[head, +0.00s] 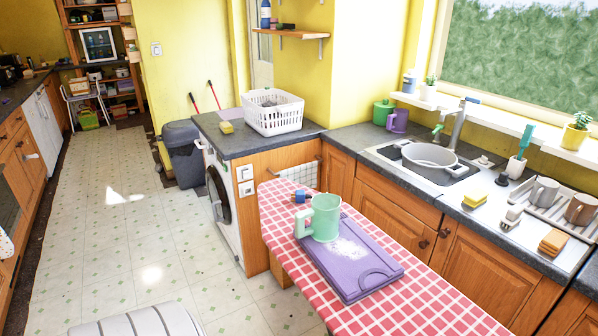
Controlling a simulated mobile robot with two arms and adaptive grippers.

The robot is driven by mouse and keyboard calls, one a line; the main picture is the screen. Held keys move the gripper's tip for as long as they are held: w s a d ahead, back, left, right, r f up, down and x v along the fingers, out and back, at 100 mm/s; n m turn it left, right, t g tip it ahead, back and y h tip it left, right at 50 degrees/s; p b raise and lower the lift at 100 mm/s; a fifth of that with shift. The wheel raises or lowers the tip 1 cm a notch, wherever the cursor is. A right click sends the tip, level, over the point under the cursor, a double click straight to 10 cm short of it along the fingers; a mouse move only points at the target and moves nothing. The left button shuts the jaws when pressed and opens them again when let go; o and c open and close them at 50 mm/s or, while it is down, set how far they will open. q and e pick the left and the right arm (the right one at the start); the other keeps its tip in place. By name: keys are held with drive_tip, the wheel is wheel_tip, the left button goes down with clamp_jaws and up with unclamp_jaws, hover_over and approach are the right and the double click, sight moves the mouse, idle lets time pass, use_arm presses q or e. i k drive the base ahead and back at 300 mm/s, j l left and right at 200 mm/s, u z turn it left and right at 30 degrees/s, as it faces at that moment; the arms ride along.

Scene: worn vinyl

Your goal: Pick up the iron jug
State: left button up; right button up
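A mint green jug (324,217) with a handle on its left side stands upright on a purple board (362,281). The board lies on a red-and-white checked ironing board (434,306) at lower centre. A purple jug or mug (398,121) stands on the back counter by the window. The frame does not show which vessel is the iron one; the green jug is the nearest. Neither of my grippers shows in the head view, and nothing is seen touching the green jug.
A small blue-and-brown item (300,197) lies behind the green jug. A white laundry basket (272,112) stands on the counter over the washing machine (222,200). A pot (430,158) sits in the sink. The tiled floor (150,235) at left is mostly clear.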

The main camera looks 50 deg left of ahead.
sight(324, 213)
drive_tip(key=u, duration=1.45)
